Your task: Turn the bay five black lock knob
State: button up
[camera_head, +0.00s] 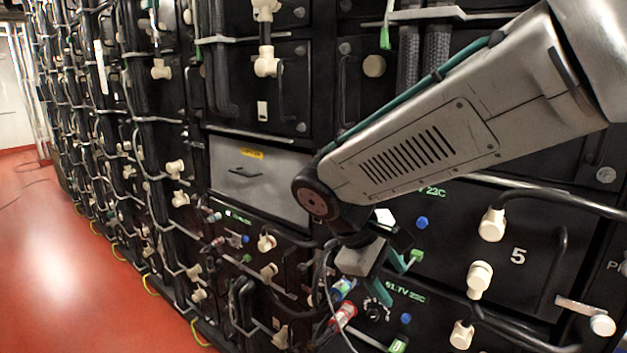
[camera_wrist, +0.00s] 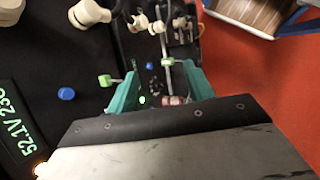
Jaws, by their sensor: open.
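A small round black knob (camera_head: 375,312) sits on the black panel below the 51.7V display in the head view, left of a blue button. It looks like the lock knob, though its bay number is not readable there; the white number 5 (camera_head: 518,256) is on the panel up and to the right. My gripper (camera_head: 397,277) is open and empty in front of the panel, its teal fingers above the knob in the picture. In the wrist view my gripper (camera_wrist: 162,84) frames a dark round knob (camera_wrist: 154,88), apart from both fingers. How its pointer is turned is too small to tell.
Blue buttons (camera_head: 406,319), a red connector (camera_head: 343,315) and green tabs (camera_head: 397,346) crowd the panel around the knob. Cream terminal caps (camera_head: 480,276) and black cable handles stick out on the right. Red floor (camera_head: 60,240) is open at left.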

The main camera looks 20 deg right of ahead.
jog(key=w+a+r+n+t+h, duration=0.2)
jog(key=w+a+n+t+h, duration=0.15)
jog(key=w, duration=0.55)
jog(key=w+a+r+n+t+h, duration=0.2)
jog(key=w+a+n+t, duration=0.15)
jog(key=w, duration=0.55)
jog(key=w+a+r+n+t+h, duration=0.2)
jog(key=w+a+n+t+h, duration=0.15)
jog(key=w, duration=0.55)
jog(key=shift+n+t, duration=0.25)
jog(key=shift+n, duration=0.3)
jog(key=x, duration=0.8)
jog(key=shift+s+d+r, duration=0.2)
jog(key=shift+d, duration=0.05)
jog(key=shift+c, duration=0.3)
jog(key=c, duration=0.9)
